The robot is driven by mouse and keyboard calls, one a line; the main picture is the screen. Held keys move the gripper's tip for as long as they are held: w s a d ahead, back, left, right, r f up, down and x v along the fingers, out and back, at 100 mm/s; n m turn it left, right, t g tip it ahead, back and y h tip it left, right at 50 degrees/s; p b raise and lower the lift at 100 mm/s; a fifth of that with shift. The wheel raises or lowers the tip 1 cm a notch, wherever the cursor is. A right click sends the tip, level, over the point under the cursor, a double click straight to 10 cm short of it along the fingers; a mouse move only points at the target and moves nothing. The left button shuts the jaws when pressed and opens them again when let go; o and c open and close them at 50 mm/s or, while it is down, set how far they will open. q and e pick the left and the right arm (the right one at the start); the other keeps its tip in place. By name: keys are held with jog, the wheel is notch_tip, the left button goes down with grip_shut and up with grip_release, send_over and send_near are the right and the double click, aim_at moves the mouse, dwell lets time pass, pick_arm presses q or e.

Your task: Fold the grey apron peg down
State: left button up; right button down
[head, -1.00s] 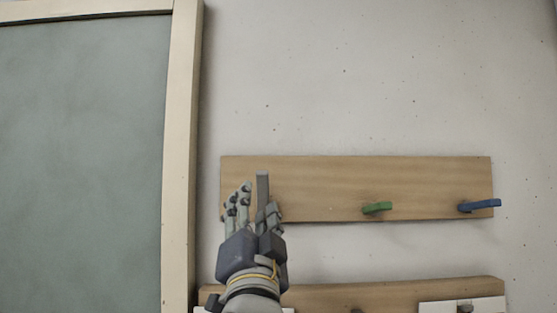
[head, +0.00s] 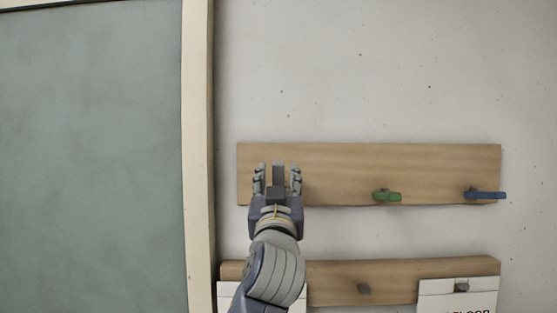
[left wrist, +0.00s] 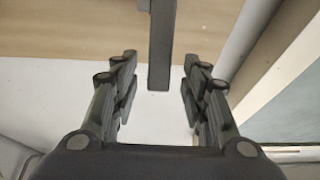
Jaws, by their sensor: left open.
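The grey apron peg (head: 278,170) is a narrow bar standing upright against the left part of the upper wooden board (head: 335,165). My left gripper (head: 278,179) is open, its fingers on either side of the peg. In the left wrist view the grey peg (left wrist: 161,45) comes down from the top between the two open fingers (left wrist: 160,75), with a gap on each side. The peg's lower part is hidden behind the gripper in the head view. My right gripper is not in view.
A green peg (head: 387,197) and a blue peg (head: 487,195) stick out sideways on the same board. A lower board (head: 400,270) holds small knobs and white cards (head: 458,290). A framed grey-green panel (head: 90,150) stands left. The wall above is clear.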

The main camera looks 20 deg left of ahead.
aim_at(278, 174)
pick_arm(q)
jog(key=shift+p+x, duration=0.7)
jog(key=shift+x, duration=1.05)
grip_shut()
